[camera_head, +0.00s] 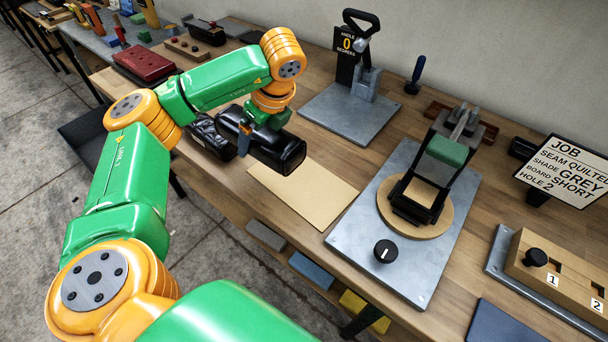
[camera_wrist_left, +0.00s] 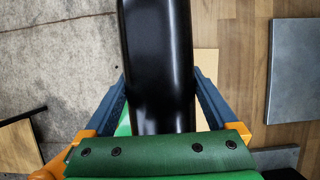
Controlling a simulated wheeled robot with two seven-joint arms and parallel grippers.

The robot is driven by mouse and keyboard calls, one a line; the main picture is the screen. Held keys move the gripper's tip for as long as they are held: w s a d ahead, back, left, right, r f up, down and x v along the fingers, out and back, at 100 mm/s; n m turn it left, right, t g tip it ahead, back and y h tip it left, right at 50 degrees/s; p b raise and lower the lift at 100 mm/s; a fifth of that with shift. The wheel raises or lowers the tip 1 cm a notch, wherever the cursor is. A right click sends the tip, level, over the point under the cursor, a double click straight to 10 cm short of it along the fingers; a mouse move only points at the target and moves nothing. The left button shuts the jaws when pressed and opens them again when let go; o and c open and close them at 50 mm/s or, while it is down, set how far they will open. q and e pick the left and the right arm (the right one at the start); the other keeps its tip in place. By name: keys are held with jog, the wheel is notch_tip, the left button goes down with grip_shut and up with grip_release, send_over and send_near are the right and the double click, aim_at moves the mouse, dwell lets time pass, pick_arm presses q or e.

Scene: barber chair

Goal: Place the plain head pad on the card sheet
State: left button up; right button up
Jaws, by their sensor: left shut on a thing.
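The plain head pad (camera_head: 280,150) is a smooth, glossy black roll; it also fills the middle of the left wrist view (camera_wrist_left: 157,50). My left gripper (camera_head: 246,138) is shut on it, with one blue finger on each side in the left wrist view (camera_wrist_left: 161,98). The card sheet (camera_head: 312,193) is a flat tan rectangle on the bench. The pad covers the sheet's upper left end in the head view; whether they touch I cannot tell. A strip of the sheet shows beside the pad in the left wrist view (camera_wrist_left: 207,62). My right gripper is not in view.
A creased black pad (camera_head: 208,138) lies just left of the held pad. A small chair model (camera_head: 425,185) stands on a round wooden disc right of the sheet. A grey plate with an angle stand (camera_head: 350,112) is behind. The bench's front edge runs close by.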

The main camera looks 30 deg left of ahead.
pick_arm(q)
jog(key=d, duration=0.1)
jog(key=w+d+f, duration=0.1)
jog(key=w+d, duration=0.1)
jog(key=shift+f, duration=0.25)
jog(key=b, duration=0.2)
send_over(297, 178)
jog(key=d, duration=0.2)
jog(key=f, duration=0.6)
jog(key=shift+s+a, duration=0.1)
jog(key=shift+a, duration=0.1)
jog(key=shift+f, duration=0.95)
jog(key=shift+a+f+p, duration=0.1)
jog(key=shift+f+p, duration=0.15)
jog(key=shift+p, duration=0.2)
jog(key=shift+f, duration=0.4)
jog(key=o, duration=1.3)
jog(key=shift+r, duration=0.55)
jog(key=p+v, duration=0.3)
jog(key=v, duration=0.8)
jog(key=shift+d, duration=0.25)
